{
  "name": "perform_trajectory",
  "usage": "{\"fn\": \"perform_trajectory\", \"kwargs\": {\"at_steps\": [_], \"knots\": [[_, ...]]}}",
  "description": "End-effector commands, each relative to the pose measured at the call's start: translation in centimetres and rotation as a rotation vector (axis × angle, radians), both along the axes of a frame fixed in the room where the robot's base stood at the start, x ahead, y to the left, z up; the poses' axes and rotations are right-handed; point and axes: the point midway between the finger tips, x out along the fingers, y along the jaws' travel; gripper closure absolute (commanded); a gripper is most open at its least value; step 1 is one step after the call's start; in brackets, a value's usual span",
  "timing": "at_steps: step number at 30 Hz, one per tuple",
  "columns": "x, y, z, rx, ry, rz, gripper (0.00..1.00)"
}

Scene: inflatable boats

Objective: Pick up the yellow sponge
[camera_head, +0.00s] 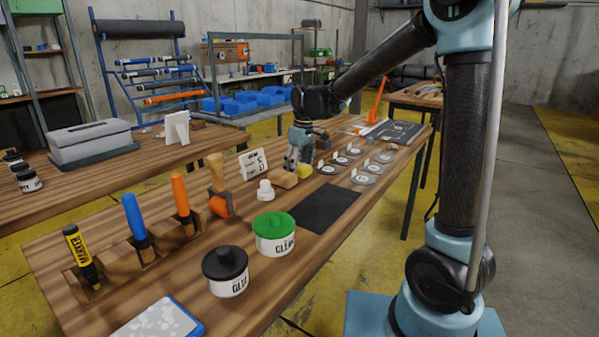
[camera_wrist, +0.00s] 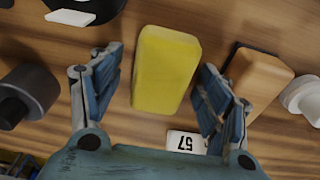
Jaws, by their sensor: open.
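The yellow sponge (camera_wrist: 166,70) lies on the wooden table in the wrist view, between the two spread fingers of my gripper (camera_wrist: 160,90). Bare wood shows between the sponge and each finger, so neither appears to touch it. In the head view the sponge (camera_head: 304,171) is a small yellow patch partly hidden by my gripper (camera_head: 295,163), which is low over the table. My gripper is open and empty.
A white bottle (camera_head: 265,190), a black mat (camera_head: 316,208) and several grey discs (camera_head: 363,178) are near. Jars with a green lid (camera_head: 273,233) and black lid (camera_head: 226,271) stand closer.

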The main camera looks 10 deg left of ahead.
Motion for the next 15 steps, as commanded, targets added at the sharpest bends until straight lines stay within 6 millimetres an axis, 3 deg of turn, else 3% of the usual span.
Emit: {"fn": "perform_trajectory", "kwargs": {"at_steps": [1, 6, 15], "knots": [[0.00, 0.00, 0.01, 0.000, 0.000, 0.000, 0.37], [0.00, -0.02, 0.02, 0.000, 0.000, 0.000, 0.70], [0.01, -0.02, 0.03, 0.000, 0.000, 0.000, 0.73]]}}
